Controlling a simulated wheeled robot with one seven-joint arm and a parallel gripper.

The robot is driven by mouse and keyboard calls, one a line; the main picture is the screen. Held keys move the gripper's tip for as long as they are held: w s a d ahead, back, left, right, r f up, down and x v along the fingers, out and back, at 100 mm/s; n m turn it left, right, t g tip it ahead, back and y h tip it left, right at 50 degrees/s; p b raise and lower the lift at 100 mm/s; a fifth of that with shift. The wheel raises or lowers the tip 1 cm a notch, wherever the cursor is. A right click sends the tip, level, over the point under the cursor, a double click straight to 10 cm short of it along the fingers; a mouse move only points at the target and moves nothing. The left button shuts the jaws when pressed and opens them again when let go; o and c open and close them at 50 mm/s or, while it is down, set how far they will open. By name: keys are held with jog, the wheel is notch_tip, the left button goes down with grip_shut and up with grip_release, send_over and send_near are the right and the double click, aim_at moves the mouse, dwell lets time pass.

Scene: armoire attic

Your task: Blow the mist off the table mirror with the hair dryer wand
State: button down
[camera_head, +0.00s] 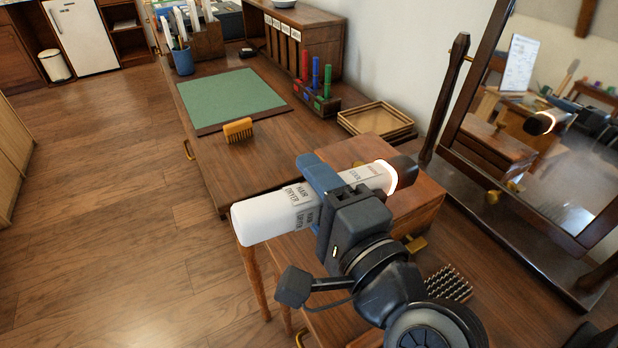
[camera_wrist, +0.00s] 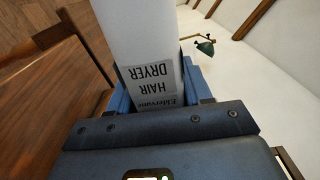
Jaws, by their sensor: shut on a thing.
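My gripper (camera_head: 322,190) is shut around the middle of the white hair dryer wand (camera_head: 262,218), which also fills the top of the wrist view (camera_wrist: 140,35) with its "HAIR DRYER" label. The wand lies roughly level above the table. Its dark nozzle (camera_head: 406,171), with a glowing ring, points right toward the table mirror. The table mirror (camera_head: 477,135) has a dark wooden frame and stands tilted at the right. A pale, hazy patch shows on the lower right of its glass. The nozzle and its glow are reflected in the glass, and a gap separates nozzle and mirror.
A wooden box (camera_head: 425,205) sits beneath the wand, and a studded dark brush (camera_head: 449,284) lies near the mirror base. Open floor is left.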

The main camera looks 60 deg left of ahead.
jog(key=shift+d+f+b, duration=0.45)
jog(key=shift+d+f, duration=0.15)
jog(key=shift+f, duration=0.1)
jog(key=shift+d, duration=0.1)
jog(key=shift+d, duration=2.4)
jog(key=a+p, duration=0.2)
jog(key=a, duration=0.8)
jog(key=shift+w, duration=0.15)
jog(key=shift+d+r, duration=0.1)
jog(key=shift+r, duration=0.05)
jog(key=shift+s+d+r+p, duration=0.1)
jog(key=shift+d+r+p, duration=1.15)
jog(key=shift+r+p, duration=0.25)
jog(key=shift+s+d+r+p, duration=0.1)
jog(key=shift+d+r+p, duration=1.1)
jog(key=shift+r+p, duration=0.25)
jog(key=shift+s, duration=0.1)
